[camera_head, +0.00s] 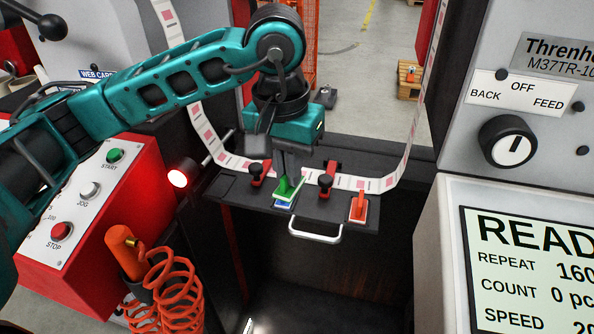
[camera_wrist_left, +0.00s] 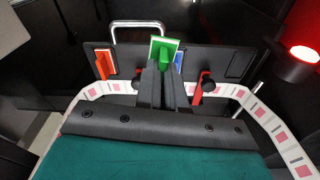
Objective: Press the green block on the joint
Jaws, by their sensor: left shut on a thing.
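My left gripper (camera_head: 284,176) is shut on the green block (camera_head: 289,190), which has a pale green plate with a handle. The wrist view shows the block (camera_wrist_left: 164,50) at the fingertips (camera_wrist_left: 163,64), slightly tilted. It is over the front part of the dark splice table (camera_head: 230,189), by a blue patch (camera_head: 284,205); I cannot tell whether it touches the table. The label web (camera_head: 235,162) crosses the table behind the block. The joint is not clear, and my fingers hide part of the web. My right gripper is not in view.
Two red clamps with black knobs (camera_head: 258,174) (camera_head: 326,179) sit on the web either side of my gripper. An orange block (camera_head: 358,207) stands at the table's right. A white handle (camera_head: 315,237) juts from the front. A lit red lamp (camera_head: 178,179) is left.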

